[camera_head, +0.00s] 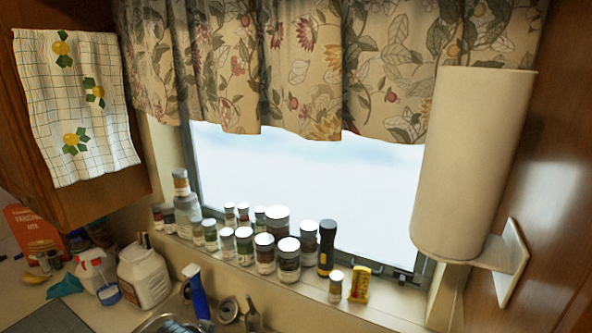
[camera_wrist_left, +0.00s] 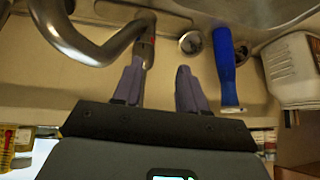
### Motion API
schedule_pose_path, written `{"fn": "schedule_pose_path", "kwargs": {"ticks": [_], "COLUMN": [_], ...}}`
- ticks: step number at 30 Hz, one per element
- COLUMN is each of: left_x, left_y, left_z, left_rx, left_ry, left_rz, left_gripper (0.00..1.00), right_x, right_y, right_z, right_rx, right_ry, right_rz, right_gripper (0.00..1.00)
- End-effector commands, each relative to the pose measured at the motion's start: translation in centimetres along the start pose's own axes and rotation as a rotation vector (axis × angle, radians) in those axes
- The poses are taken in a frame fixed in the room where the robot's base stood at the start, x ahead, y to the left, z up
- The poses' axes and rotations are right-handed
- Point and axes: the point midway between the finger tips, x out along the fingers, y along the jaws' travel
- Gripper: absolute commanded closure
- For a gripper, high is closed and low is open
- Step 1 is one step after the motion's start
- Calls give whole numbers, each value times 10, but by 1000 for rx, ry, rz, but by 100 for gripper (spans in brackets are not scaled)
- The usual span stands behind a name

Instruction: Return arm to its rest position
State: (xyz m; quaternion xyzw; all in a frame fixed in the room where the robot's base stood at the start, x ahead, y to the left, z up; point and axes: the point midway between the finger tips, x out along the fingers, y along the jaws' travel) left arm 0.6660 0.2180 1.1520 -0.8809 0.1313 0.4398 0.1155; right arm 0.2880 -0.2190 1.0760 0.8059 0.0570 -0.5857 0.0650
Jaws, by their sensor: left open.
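My left gripper (camera_wrist_left: 159,72) shows in the left wrist view with its two grey fingers spread apart. Nothing sits between the fingertips. The curved metal faucet (camera_wrist_left: 85,48) lies just left of the fingers, and its end passes close to the left fingertip; I cannot tell whether they touch. A blue-handled item (camera_wrist_left: 225,68) lies to the right of the fingers, apart from them. No arm or gripper of mine shows in the head view, and the right gripper is in neither view.
Several jars (camera_head: 264,253) and a dark flashlight (camera_head: 326,248) line the window sill. A white jug (camera_head: 144,275) and a blue spray bottle (camera_head: 196,293) stand near the sink (camera_head: 165,322). A paper towel roll (camera_head: 470,165) hangs at right.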

Motion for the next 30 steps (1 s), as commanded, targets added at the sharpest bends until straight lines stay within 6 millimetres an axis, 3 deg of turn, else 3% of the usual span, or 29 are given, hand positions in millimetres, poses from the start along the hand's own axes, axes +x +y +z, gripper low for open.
{"fn": "schedule_pose_path", "kwargs": {"ticks": [1,6,12,15,22,30], "left_x": [-4,-27,-80,-111,-168,-192], "left_y": [3,23,62,82,117,129], "left_z": [32,122,211,244,289,303], "left_rx": [-12,-55,-97,-118,-161,-180], "left_ry": [-35,-127,-217,-253,-309,-329], "left_rz": [-22,-77,-93,-84,-49,-30], "left_gripper": [58,58,58,58,58,58], "right_x": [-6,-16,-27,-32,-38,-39], "right_y": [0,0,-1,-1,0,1], "right_z": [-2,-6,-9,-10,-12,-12], "right_rx": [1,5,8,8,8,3], "right_ry": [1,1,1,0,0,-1], "right_rz": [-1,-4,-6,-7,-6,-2], "right_gripper": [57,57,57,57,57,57]}}
